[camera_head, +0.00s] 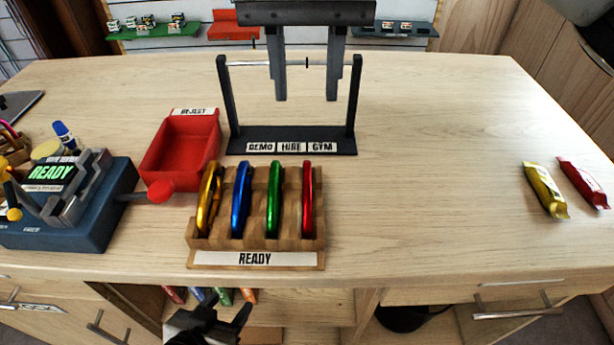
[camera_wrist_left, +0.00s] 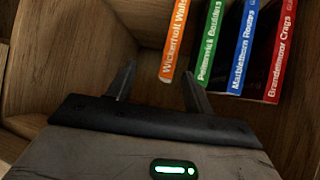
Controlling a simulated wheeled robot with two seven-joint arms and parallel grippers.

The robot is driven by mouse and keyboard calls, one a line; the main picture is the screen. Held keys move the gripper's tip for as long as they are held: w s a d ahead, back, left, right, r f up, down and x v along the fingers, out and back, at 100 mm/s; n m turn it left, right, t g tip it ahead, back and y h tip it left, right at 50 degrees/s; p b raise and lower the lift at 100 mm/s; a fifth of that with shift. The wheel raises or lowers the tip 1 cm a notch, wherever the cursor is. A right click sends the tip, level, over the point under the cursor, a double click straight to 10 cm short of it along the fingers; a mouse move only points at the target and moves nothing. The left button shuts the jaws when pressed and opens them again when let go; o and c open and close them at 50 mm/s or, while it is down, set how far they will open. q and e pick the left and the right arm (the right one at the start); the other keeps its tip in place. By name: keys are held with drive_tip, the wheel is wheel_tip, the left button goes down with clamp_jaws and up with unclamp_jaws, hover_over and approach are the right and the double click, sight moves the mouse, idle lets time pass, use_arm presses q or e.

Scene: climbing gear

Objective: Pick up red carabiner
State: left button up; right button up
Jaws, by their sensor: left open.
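The red carabiner (camera_head: 308,200) stands upright in the rightmost slot of the wooden rack (camera_head: 256,259) labelled READY, beside green (camera_head: 274,200), blue (camera_head: 241,200) and yellow (camera_head: 208,200) ones. My left gripper (camera_head: 227,310) is low in front of the counter, below the rack and by the open shelf. In the left wrist view it (camera_wrist_left: 158,72) is open and empty, pointing toward the shelf's books. My right gripper (camera_head: 305,88) hangs from the top of the head view with its fingers down and apart, above and behind the rack. Nothing shows between its fingers but the stand's bar behind.
A black stand (camera_head: 290,134) with a crossbar is behind the rack. A red tray (camera_head: 182,142) and a blue device (camera_head: 105,213) reading READY are to the left. Several books (camera_wrist_left: 210,45) are on the shelf. Two wrapped bars (camera_head: 545,189) lie right. The counter's right middle is clear.

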hover_over(307, 180)
wheel_tip(307, 180, down, 10)
drive_tip(key=shift+w+r+p, duration=0.1)
drive_tip(key=shift+w+p, duration=0.05)
drive_tip(key=shift+p, duration=0.25)
drive_tip(key=shift+f+p, duration=0.75)
drive_tip(key=shift+f, duration=1.95)
clamp_jaws()
